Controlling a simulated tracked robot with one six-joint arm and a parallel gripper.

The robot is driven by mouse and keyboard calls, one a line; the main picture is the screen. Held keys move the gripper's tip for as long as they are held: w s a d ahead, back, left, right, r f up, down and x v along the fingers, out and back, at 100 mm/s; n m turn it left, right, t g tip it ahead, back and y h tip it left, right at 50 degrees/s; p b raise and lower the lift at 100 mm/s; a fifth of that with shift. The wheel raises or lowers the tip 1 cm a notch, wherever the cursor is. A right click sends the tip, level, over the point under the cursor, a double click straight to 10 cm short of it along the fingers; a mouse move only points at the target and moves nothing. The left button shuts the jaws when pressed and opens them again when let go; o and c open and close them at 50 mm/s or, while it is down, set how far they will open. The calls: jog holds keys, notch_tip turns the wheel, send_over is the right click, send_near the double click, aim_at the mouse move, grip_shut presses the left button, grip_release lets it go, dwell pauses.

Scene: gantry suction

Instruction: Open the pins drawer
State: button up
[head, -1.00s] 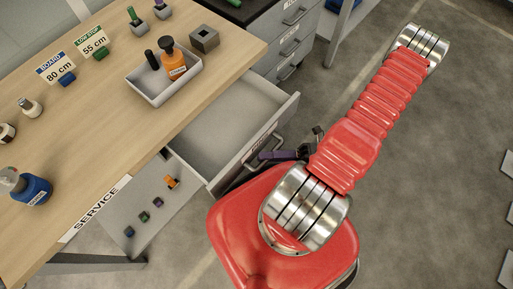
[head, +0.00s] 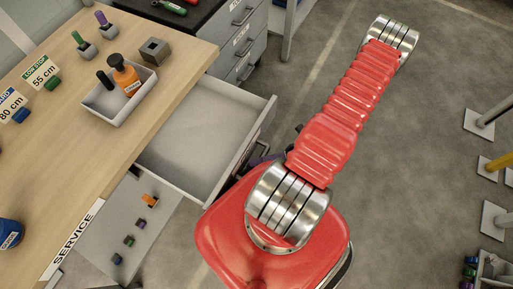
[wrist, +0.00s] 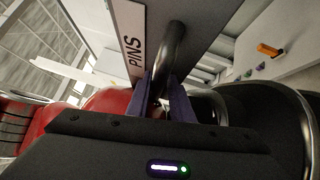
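The pins drawer (head: 205,170) stands pulled far out from under the wooden bench in the head view, and its grey inside is empty. Its front fills the top of the wrist view, with the white PINS label (wrist: 131,40). The dark bar handle (wrist: 172,50) runs down between the purple fingers of my gripper (wrist: 166,100), which look closed around it. In the head view my gripper (head: 258,160) is mostly hidden behind my red arm, at the drawer front.
The bench top (head: 60,150) carries a grey tray (head: 112,112) with an orange bottle, a grey block (head: 154,50) and small signs. A dark-topped grey cabinet (head: 235,35) stands behind. Open floor lies to the right, with post bases (head: 480,123) at the far right.

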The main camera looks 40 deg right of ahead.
jog(key=o, duration=0.3)
jog(key=shift+o, duration=0.2)
jog(key=shift+r, duration=0.1)
jog(key=v, duration=1.3)
jog(key=shift+s+d+f, duration=0.15)
jog(key=shift+d+f, duration=0.1)
jog(key=shift+d, duration=0.1)
